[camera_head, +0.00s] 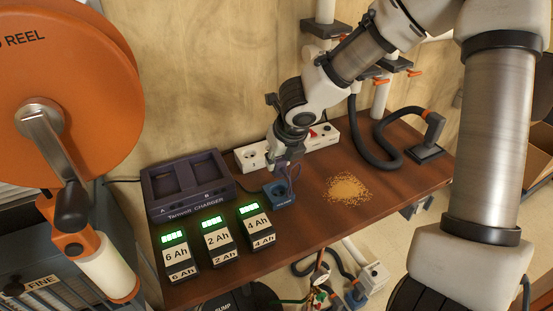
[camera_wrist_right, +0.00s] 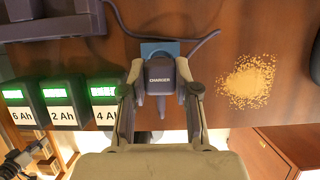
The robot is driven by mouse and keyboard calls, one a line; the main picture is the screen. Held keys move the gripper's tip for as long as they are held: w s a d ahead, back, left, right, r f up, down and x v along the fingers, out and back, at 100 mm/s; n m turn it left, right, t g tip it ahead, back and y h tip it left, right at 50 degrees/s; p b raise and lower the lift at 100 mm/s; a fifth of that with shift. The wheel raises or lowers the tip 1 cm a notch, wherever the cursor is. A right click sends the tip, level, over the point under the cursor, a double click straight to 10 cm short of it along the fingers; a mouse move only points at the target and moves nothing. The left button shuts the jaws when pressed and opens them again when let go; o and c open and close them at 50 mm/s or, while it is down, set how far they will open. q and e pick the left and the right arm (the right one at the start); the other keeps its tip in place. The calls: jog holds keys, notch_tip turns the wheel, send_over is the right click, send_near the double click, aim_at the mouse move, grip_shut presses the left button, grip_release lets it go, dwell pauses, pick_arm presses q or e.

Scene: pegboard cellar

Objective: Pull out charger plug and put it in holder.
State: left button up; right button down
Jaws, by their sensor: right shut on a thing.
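The charger plug (camera_wrist_right: 160,77), a dark grey block marked CHARGER, is between the fingers of my right gripper (camera_wrist_right: 161,90). My right gripper also shows in the head view (camera_head: 287,163), pointing down, shut on the plug. The small blue holder (camera_head: 279,197) stands on the bench just below and in front of the fingers, with a dark recess in its top. It also shows in the wrist view (camera_wrist_right: 146,48), partly behind the plug. I cannot tell whether plug and holder touch. The white power strip (camera_head: 323,136) lies behind, partly hidden by my arm. My left gripper is not in view.
The purple charger (camera_head: 190,208) stands left of the holder, with several labelled battery packs, including the 4 Ah one (camera_head: 257,225), in front. A granule pile (camera_head: 347,188) lies to the right. A black hose (camera_head: 372,158) curls behind it. An orange reel (camera_head: 75,80) fills the left.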

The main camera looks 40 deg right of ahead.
aim_at(279, 169)
jog(key=shift+f, duration=0.1)
jog(key=shift+f+b, duration=1.4)
jog(key=shift+f, duration=0.05)
jog(key=shift+r+p, duration=0.1)
jog(key=shift+p, duration=0.2)
dwell(0.3)
jog(key=shift+f+b, duration=1.95)
jog(key=shift+f, duration=0.3)
dwell(1.8)
jog(key=shift+r, duration=0.1)
dwell(0.5)
jog(key=shift+c, duration=1.4)
grip_release()
